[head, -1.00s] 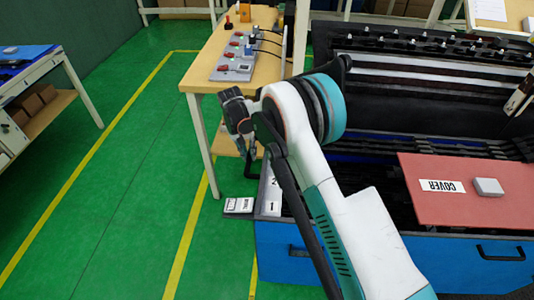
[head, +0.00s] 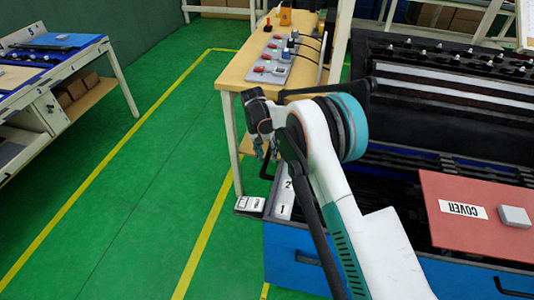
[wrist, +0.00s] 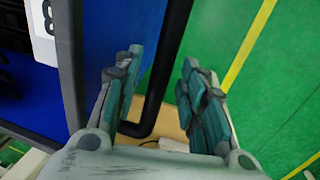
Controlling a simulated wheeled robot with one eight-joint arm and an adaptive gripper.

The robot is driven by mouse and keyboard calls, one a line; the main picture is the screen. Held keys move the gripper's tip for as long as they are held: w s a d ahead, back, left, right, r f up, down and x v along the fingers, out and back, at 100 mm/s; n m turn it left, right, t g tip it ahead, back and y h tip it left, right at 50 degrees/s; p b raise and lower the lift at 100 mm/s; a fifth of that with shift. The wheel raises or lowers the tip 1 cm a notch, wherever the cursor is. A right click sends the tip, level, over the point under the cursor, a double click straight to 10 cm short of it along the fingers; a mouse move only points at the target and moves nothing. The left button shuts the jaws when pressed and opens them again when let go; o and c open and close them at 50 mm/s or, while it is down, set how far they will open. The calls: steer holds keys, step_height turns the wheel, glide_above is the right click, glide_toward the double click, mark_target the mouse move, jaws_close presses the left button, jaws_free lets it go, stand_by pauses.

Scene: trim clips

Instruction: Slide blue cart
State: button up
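The blue cart (head: 292,258) fills the lower right of the head view, with black racks inside and numbered labels at its left end. A black bar handle (head: 266,166) sticks out at that end. In the wrist view, the blue end panel (wrist: 112,35) is at left, and the black handle (wrist: 168,68) runs down between the finger pads, then bends left. My gripper (head: 262,150) is just above the handle in the head view. Its fingers are apart in the wrist view (wrist: 160,92), with gaps beside the bar; I cannot tell whether either touches it.
A red COVER board (head: 475,215) with a small grey block lies over the cart. A wooden table (head: 240,75) with a switch panel (head: 270,62) stands behind the cart's left end. Another workbench (head: 60,80) is at far left. Green floor between is clear, with yellow lines.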

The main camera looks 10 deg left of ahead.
steer(key=shift+r, duration=0.1)
step_height(320, 180, up, 12)
steer(key=a, duration=0.2)
steer(key=shift+f, duration=0.2)
steer(key=shift+a, duration=0.1)
stand_by(0.5)
